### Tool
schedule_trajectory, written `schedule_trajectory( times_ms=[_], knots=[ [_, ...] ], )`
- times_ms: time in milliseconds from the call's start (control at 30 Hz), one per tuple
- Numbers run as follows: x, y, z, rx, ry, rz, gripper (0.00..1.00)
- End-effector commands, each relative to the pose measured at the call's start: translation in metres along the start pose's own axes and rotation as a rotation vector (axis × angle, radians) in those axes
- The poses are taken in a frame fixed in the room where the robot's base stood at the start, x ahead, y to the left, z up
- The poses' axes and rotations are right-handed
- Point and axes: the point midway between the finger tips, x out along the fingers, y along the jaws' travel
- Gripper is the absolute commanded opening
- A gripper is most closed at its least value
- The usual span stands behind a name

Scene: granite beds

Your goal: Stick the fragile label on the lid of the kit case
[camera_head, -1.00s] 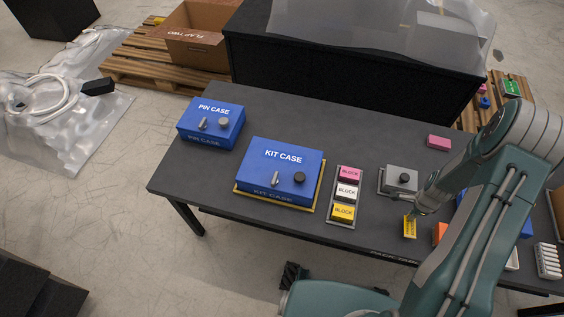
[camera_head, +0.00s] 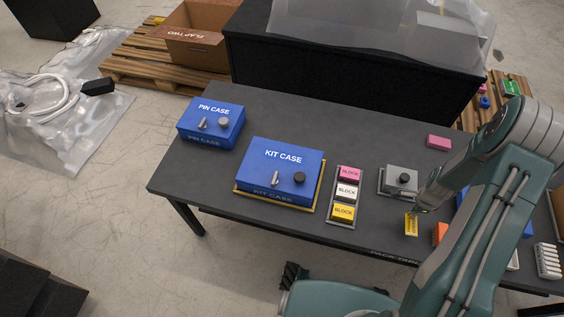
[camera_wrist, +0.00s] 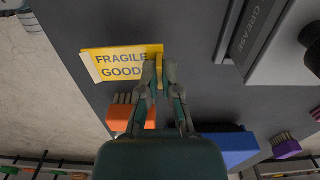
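The fragile label (camera_wrist: 118,64) is a yellow piece reading "FRAGILE GOOD…", its right end partly covered by a finger. It also shows near the table's front edge in the head view (camera_head: 411,226). My gripper (camera_wrist: 160,72) has its two fingers close together at the label's right end, on either side of a narrow yellow strip. I cannot tell whether they press on it. The gripper also shows just above the label in the head view (camera_head: 415,210). The blue kit case (camera_head: 280,169) sits left of it on a yellow-edged base, its lid closed, with a latch and black knob in front.
A blue pin case (camera_head: 211,124) stands at the table's far left. A tray with pink, white and yellow blocks (camera_head: 345,194) and a grey box with a knob (camera_head: 399,180) lie between kit case and gripper. An orange item (camera_wrist: 128,117) and a blue one (camera_wrist: 238,148) are near the gripper.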

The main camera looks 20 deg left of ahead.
Motion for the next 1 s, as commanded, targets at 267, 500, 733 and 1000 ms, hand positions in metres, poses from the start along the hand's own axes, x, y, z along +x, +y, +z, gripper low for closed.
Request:
schedule_trajectory(
  times_ms=[267, 500, 733, 1000],
  knots=[
    [-0.016, 0.0, 0.0, 0.0, 0.001, -0.002, 0.0],
    [-0.032, -0.001, 0.0, 0.0, 0.001, -0.002, 0.0],
    [-0.047, 0.0, 0.0, 0.0, 0.001, -0.002, 0.0],
    [-0.05, 0.0, 0.0, 0.0, 0.0, 0.0, 0.0]
  ],
)
